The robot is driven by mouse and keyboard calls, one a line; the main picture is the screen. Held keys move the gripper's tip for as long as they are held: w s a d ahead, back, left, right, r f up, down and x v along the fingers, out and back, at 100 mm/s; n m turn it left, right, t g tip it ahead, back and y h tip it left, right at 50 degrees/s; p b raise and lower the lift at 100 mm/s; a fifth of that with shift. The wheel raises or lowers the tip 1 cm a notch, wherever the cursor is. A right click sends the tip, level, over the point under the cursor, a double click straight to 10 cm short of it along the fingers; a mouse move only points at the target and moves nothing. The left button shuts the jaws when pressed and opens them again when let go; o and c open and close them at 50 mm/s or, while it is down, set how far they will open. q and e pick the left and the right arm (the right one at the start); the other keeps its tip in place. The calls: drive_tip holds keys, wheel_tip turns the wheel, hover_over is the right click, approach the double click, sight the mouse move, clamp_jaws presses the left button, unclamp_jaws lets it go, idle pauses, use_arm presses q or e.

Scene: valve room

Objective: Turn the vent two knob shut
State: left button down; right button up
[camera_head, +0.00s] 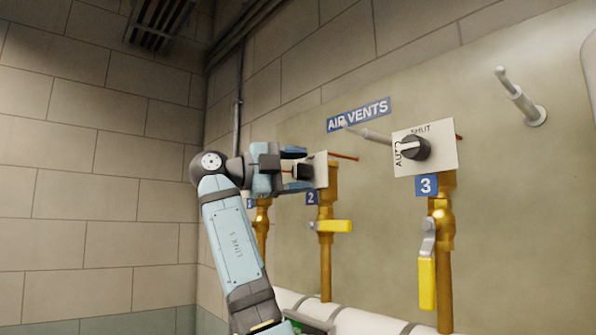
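The vent two plate (320,169) is a white square on a brass pipe, above the blue "2" label (312,198). Its dark knob (302,171) shows in part between the fingers of my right gripper (296,170). The fingers are apart, one above and one below the knob, close to the plate. I cannot tell whether they touch the knob. The knob's pointer direction and the plate's lettering are hidden. My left gripper is not in view.
Vent three's plate (445,151), marked AUTO and SHUT, with its black knob (416,148), is to the right. Yellow-handled valves (334,226) (427,284) hang below. An "AIR VENTS" sign (358,115) is above. Grey rods (522,100) stick out from the wall.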

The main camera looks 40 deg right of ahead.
drive_tip(key=shift+a, duration=0.15)
drive_tip(key=b+v, duration=0.1)
drive_tip(key=v, duration=1.2)
drive_tip(key=shift+a, duration=0.3)
drive_tip(key=shift+f, duration=0.1)
